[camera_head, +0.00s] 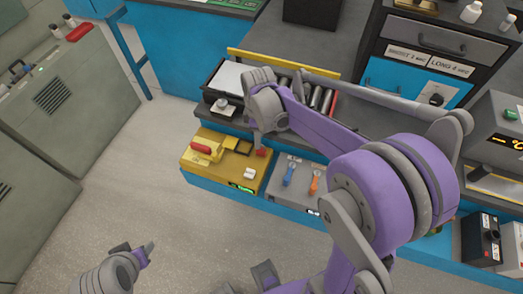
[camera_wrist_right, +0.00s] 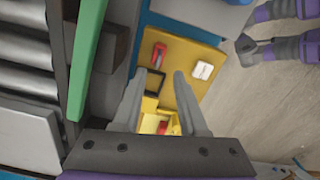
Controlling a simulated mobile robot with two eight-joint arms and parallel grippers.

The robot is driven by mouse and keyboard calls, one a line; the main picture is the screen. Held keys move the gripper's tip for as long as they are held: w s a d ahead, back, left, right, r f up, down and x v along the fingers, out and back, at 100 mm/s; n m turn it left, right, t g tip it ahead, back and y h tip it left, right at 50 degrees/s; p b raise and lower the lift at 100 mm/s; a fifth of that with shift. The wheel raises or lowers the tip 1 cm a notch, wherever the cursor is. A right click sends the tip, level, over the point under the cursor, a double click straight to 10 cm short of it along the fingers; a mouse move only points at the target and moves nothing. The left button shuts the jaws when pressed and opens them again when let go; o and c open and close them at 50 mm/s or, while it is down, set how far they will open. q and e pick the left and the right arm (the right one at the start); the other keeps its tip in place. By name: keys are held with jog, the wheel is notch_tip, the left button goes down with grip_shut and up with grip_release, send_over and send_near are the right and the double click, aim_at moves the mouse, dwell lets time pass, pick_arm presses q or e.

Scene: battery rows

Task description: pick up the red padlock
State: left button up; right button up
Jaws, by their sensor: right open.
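The red padlock (camera_head: 261,152) sits at the right end of the yellow panel (camera_head: 222,172), close to the gripper in the head view. In the right wrist view the padlock (camera_wrist_right: 158,55) shows a red body and a grey shackle, just beyond the fingertips. My right gripper (camera_head: 258,139) is above the panel. Its two fingers (camera_wrist_right: 159,76) are spread, with nothing held between them. My left gripper (camera_head: 147,252) is low at the left over the floor, away from the panel; its jaw opening is unclear.
A second red part (camera_head: 202,148) and a yellow frame with a dark opening (camera_head: 236,145) are on the panel. A grey panel with blue (camera_head: 289,174) and orange (camera_head: 315,182) handles stands beside it. Dark and red cylinders lie behind. Floor is open at front left.

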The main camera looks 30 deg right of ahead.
jog(key=f, duration=0.5)
jog(key=shift+w+f, duration=0.3)
jog(key=shift+f, duration=0.1)
grip_shut()
